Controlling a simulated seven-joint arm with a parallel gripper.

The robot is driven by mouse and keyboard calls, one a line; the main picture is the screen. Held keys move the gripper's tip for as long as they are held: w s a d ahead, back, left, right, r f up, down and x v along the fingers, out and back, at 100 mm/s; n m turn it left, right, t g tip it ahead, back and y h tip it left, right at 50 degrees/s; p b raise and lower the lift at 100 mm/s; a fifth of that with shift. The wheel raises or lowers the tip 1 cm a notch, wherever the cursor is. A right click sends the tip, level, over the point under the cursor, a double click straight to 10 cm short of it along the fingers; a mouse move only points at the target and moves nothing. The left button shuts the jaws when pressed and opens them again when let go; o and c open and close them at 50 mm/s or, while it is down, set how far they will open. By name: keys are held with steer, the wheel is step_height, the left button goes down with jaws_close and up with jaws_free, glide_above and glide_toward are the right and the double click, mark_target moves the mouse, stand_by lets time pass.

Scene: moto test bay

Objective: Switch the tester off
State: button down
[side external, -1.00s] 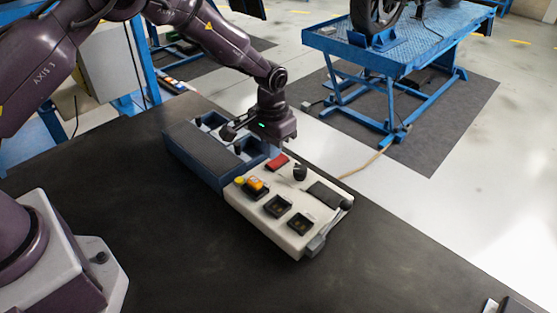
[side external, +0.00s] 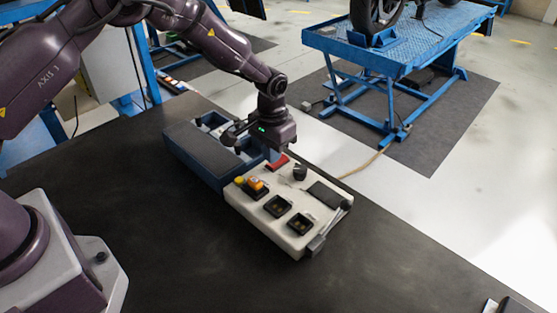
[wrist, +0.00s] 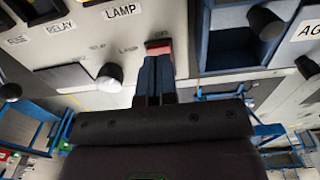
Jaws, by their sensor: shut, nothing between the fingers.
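The tester (side external: 290,222) is a cream box on the dark bench, with a red rocker switch (side external: 278,164) at its far left corner. In the wrist view the red switch (wrist: 158,46) shows just beyond my fingertips. My gripper (side external: 273,156) is shut and empty, pointing down at the switch. Its blue fingers (wrist: 155,68) are pressed together and hide part of the switch. Whether they touch it I cannot tell. A black knob (wrist: 108,77) and a dark panel (wrist: 65,78) lie left of the fingers in the wrist view.
A blue compartment tray (side external: 190,160) adjoins the tester's left end; its wall (wrist: 222,52) stands close right of my fingers. The tester also carries a yellow button (side external: 239,181), an orange switch (side external: 256,184) and two black sockets (side external: 277,206). The front bench is clear.

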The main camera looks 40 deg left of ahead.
steer(key=shift+f, duration=0.6)
steer(key=shift+r, duration=3.55)
steer(key=s, duration=0.3)
steer(key=shift+s+a+f+g, duration=0.1)
steer(key=shift+a+f+g, duration=0.1)
steer(key=shift+f+g, duration=0.15)
steer(key=s+a+r+t, duration=0.2)
steer(key=s+r+t, duration=0.1)
steer(key=s+r, duration=0.8)
steer(key=s+a+r+t, duration=0.2)
steer(key=s+r+t, duration=0.1)
steer(key=s+r, duration=0.9)
steer(key=s, duration=0.3)
steer(key=shift+a+r, duration=0.15)
steer(key=shift+a, duration=0.25)
